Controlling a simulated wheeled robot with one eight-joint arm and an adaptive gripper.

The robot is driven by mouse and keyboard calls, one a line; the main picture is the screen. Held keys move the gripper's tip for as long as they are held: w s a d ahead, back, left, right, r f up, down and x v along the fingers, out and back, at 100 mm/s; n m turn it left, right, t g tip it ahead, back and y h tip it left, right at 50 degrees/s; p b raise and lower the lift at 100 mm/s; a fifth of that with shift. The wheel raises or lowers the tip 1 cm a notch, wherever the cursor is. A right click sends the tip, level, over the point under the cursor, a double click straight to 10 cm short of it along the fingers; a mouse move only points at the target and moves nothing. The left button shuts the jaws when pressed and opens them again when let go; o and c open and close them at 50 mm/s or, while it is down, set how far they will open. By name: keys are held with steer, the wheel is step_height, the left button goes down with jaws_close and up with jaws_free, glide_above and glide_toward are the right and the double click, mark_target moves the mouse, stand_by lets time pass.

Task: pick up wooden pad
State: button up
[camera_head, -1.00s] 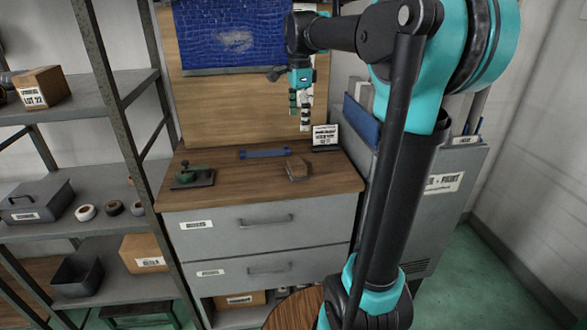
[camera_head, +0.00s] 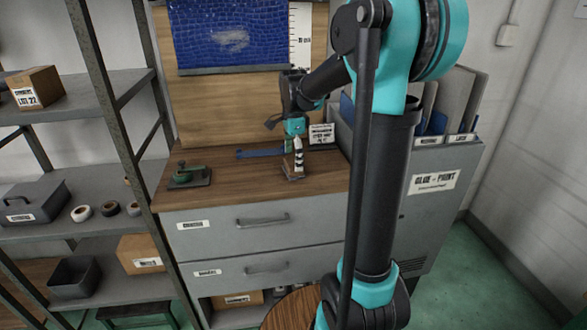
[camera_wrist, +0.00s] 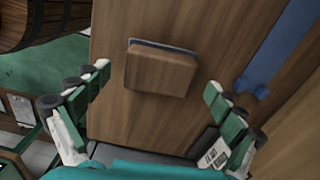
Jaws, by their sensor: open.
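The wooden pad (camera_wrist: 160,73) is a small brown block with a thin grey-blue layer along one edge. It lies on the wooden cabinet top, in the middle of the wrist view between my spread fingers and beyond their tips. In the head view the pad (camera_head: 291,174) is mostly hidden behind my gripper (camera_head: 296,158), which hangs just over it. My gripper (camera_wrist: 158,90) is open in the wrist view, with nothing between its green and white fingers.
A blue bar (camera_head: 262,152) lies behind the pad on the cabinet top (camera_head: 235,188). A green-handled tool (camera_head: 189,176) sits to the left. A small labelled sign (camera_head: 321,134) stands at the back right. The cabinet top between tool and pad is clear.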

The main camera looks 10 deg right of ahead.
steer(key=shift+f, duration=0.95)
steer(key=c, duration=1.3)
steer(key=shift+r, duration=0.1)
step_height(320, 180, up, 20)
steer(key=shift+f, duration=0.1)
